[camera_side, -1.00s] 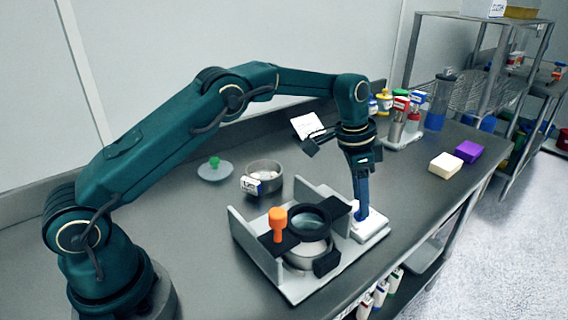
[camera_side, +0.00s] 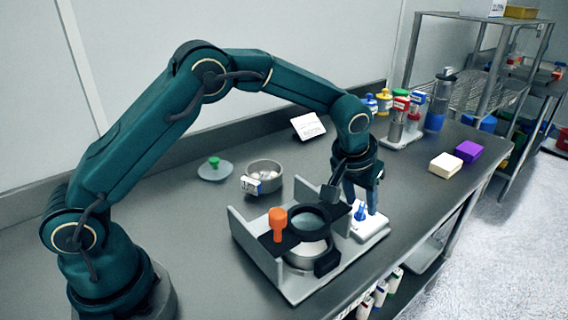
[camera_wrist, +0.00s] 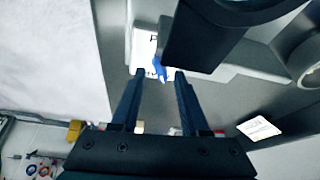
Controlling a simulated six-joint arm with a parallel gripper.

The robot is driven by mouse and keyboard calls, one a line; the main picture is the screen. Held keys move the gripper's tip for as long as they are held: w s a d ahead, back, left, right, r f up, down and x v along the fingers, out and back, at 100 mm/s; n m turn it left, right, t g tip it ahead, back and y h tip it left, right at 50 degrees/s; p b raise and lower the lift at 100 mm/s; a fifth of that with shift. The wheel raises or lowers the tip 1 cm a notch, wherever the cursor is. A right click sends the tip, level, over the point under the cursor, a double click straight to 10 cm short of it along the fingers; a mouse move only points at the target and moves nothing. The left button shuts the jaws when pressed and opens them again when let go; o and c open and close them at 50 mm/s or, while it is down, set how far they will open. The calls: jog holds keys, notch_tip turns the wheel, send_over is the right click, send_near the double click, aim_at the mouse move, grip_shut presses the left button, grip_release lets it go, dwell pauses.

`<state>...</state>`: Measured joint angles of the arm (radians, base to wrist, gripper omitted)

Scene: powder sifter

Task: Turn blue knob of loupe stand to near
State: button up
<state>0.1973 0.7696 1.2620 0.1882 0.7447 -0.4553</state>
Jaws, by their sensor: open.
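The loupe stand's white base (camera_side: 371,227) stands at the right end of the tray, with a blue knob (camera_side: 361,212) on top. My gripper (camera_side: 360,203) is above the base with its fingers pointing down around the knob. In the wrist view, my gripper (camera_wrist: 159,74) is open, one finger on each side of the blue knob (camera_wrist: 160,68), with a small gap visible. White lettering plate (camera_wrist: 143,45) shows behind the knob; its dark letters are mostly cut off, so I cannot read the knob's setting.
An orange-handled piece (camera_side: 278,222) and upright grey plates of the tray (camera_side: 252,250) stand left of my gripper. A metal bowl (camera_side: 264,172), a green-knobbed lid (camera_side: 214,168) and a white card (camera_side: 308,126) lie behind. Cream (camera_side: 445,162) and purple (camera_side: 467,151) blocks are to the right.

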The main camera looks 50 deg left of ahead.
jog(key=shift+w+f, duration=0.2)
jog(key=shift+f, duration=0.4)
grip_shut()
jog(key=shift+a, duration=0.1)
jog(key=shift+m+h, duration=0.3)
jog(key=shift+m, duration=0.5)
grip_release()
